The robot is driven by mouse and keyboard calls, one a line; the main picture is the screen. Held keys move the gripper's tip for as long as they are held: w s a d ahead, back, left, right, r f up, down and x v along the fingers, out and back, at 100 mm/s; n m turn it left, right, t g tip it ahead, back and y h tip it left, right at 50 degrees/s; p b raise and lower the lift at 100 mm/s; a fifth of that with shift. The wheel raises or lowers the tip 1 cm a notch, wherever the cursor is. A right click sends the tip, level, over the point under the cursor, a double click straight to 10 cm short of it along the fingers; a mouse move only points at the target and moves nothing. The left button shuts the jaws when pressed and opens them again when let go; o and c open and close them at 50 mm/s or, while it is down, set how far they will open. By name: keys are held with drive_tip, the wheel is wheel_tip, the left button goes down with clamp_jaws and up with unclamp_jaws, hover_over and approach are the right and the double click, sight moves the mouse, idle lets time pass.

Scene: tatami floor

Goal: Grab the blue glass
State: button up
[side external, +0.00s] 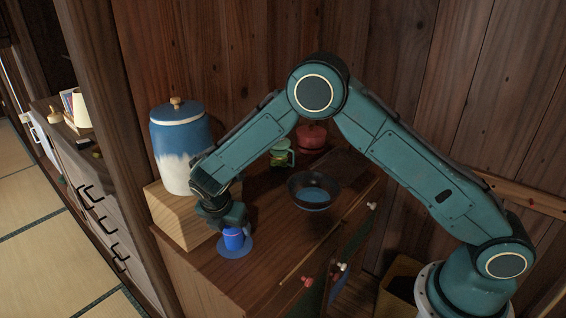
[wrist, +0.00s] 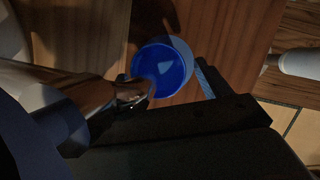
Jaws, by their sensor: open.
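The blue glass (side external: 233,240) stands upright on a flat blue round coaster (side external: 246,249) near the front left of the wooden cabinet top. In the wrist view the glass (wrist: 163,68) is seen from above, with its open rim and inside showing. My gripper (side external: 229,222) is right above and against the glass in the side view, pointing down. In the wrist view my gripper (wrist: 172,88) is open, with one finger left of the glass and the other right of it. I cannot tell whether either finger touches the glass.
A wooden block (side external: 178,213) with a large blue and white jar (side external: 180,145) stands just left of my gripper. A dark bowl (side external: 314,190), a green jar (side external: 281,154) and a red pot (side external: 312,138) are behind and right. The cabinet top (side external: 270,255) right of the glass is clear.

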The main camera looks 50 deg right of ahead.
drive_tip(key=c, duration=1.5)
drive_tip(key=shift+c, duration=0.2)
drive_tip(key=shift+r, duration=0.1)
drive_tip(key=shift+r, duration=0.75)
drive_tip(key=s+a+r, duration=0.1)
drive_tip(key=s+a, duration=0.3)
drive_tip(key=a, duration=0.4)
drive_tip(key=s+a, duration=0.4)
drive_tip(key=a, duration=0.4)
drive_tip(key=shift+s+r, duration=0.25)
drive_tip(key=shift+r, duration=0.15)
drive_tip(key=shift+d, duration=0.1)
